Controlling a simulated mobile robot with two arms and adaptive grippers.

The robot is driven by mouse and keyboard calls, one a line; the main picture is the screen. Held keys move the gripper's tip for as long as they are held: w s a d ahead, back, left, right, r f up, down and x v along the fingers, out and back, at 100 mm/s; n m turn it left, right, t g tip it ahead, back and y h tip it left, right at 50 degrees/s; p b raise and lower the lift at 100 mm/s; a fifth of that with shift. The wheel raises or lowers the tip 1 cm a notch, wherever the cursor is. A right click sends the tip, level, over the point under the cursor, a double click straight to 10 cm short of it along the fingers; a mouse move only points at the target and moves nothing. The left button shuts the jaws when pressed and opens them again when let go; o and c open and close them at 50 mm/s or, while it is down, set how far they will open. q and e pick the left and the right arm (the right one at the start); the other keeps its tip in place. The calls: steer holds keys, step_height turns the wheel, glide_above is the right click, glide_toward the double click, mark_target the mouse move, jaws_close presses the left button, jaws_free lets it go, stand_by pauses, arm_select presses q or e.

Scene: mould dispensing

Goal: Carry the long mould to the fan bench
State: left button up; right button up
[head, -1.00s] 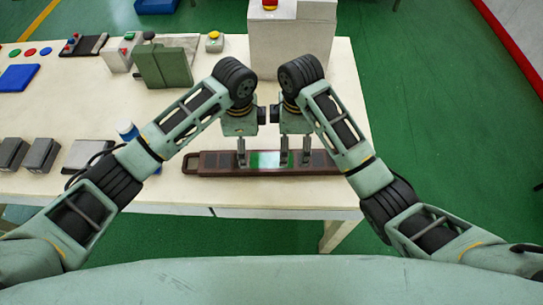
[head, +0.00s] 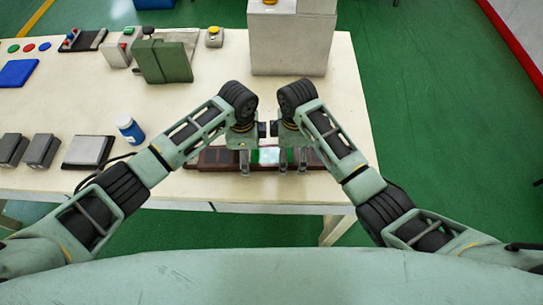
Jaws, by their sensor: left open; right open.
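The long mould (head: 212,158) is a dark brown bar with a green and white middle part. It lies flat near the front edge of the pale table, its long side running left to right. My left gripper (head: 245,171) is open at the mould, left of its middle. My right gripper (head: 292,169) is open at the mould, right of its middle. Both point down, and their fingers overlap the mould's near side in the picture. The arms hide parts of the mould. Whether the fingers touch it, I cannot tell. I cannot pick out the fan bench.
On the table (head: 350,110) are a large grey box (head: 290,45), a green block (head: 163,62), a blue-and-white bottle (head: 130,130), a flat grey plate (head: 88,151) and two dark grey blocks at the left. Green floor lies open to the right.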

arm_select(q)
steer(key=shift+c, duration=0.3)
arm_select(e)
steer(key=shift+c, duration=0.3)
arm_select(q)
jaws_close()
arm_select(e)
jaws_close()
arm_select(q)
steer(key=shift+r, duration=0.15)
arm_select(e)
steer(key=shift+r, duration=0.1)
